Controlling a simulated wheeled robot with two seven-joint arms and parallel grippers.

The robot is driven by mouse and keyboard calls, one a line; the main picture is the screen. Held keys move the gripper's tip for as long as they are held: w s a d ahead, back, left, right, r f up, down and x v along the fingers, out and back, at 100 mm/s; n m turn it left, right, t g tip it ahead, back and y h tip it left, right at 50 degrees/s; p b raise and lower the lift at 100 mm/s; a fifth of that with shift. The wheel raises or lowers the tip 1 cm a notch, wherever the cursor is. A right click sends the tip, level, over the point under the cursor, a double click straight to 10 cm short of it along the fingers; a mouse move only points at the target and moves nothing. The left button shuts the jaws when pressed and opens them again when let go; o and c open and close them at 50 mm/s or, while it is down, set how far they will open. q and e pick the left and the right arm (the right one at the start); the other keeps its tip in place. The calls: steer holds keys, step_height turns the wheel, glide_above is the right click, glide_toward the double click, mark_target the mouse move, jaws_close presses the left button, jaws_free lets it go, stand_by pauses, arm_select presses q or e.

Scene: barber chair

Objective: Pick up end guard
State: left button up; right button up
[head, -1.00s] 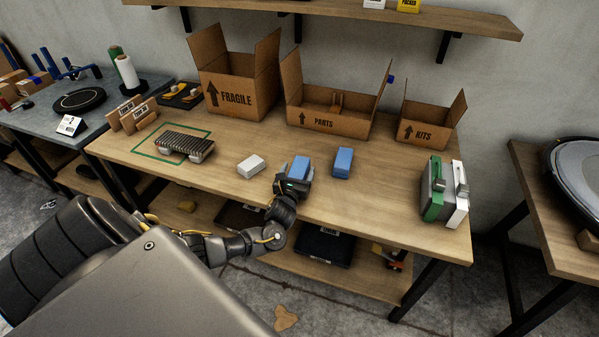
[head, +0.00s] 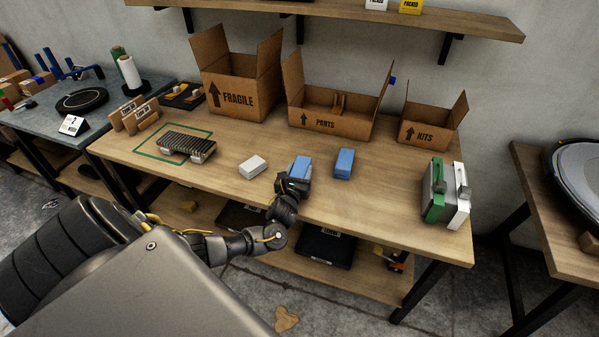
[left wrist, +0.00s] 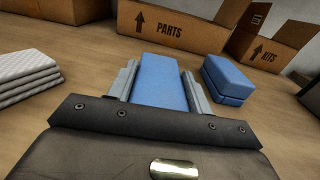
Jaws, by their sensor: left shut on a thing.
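A blue block (head: 300,167) stands near the front edge of the workbench. My left gripper (head: 296,182) is at its near end. In the left wrist view the two fingers of my left gripper (left wrist: 160,88) lie along both sides of the blue block (left wrist: 160,80), shut on it. The block appears to be still at bench level. A second blue piece (head: 344,163) stands just to the right; in the left wrist view it looks like two stacked layers (left wrist: 228,80). No label shows which thing is the end guard. My right gripper is not in view.
A white stack (head: 253,166) lies left of the held block. Open cartons marked FRAGILE (head: 236,100), PARTS (head: 325,122) and KITS (head: 424,133) line the back. A ribbed grey part (head: 188,143) sits at left, a green-and-grey case (head: 436,190) at right.

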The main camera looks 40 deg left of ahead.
arm_select(q)
step_height(320, 180, up, 3)
steer(key=shift+f+p, duration=0.15)
steer(key=shift+p, duration=0.15)
steer(key=s+a+r, duration=0.6)
steer(key=s+r, duration=0.3)
steer(key=s, duration=0.3)
steer(key=shift+s+a+r+p, duration=0.15)
steer(key=shift+a+r+p, duration=0.15)
steer(key=shift+a+r, duration=0.1)
